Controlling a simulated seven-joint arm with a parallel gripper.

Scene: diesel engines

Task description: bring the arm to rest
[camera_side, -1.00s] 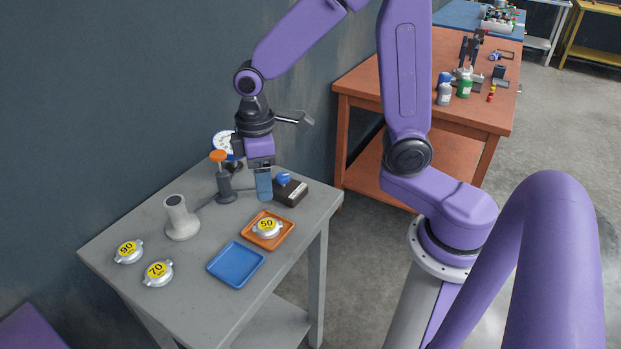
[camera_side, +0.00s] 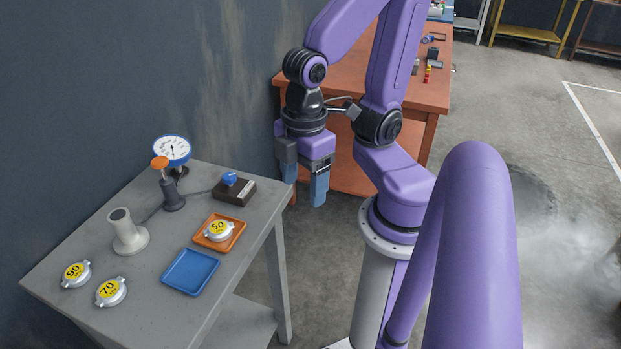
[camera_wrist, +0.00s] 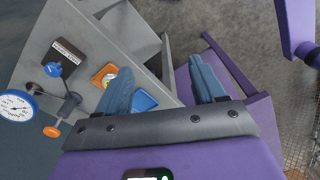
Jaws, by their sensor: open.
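My gripper (camera_side: 304,182) is open and empty in the side view. It hangs in the air just off the right back corner of the grey table (camera_side: 150,300), fingers pointing down. In the wrist view my gripper (camera_wrist: 165,88) shows two blue fingers well apart, with nothing between them but floor and the table's edge and frame. The left finger overlaps the view of the trays on the table.
The grey table holds an orange tray (camera_side: 238,236) with a 50 cap (camera_side: 219,231), a blue tray (camera_side: 190,272), 90 (camera_side: 76,274) and 70 (camera_side: 111,292) caps, a grey stand (camera_side: 128,235), a gauge (camera_side: 172,150) and a black block (camera_side: 234,191). An orange bench (camera_side: 420,90) stands behind.

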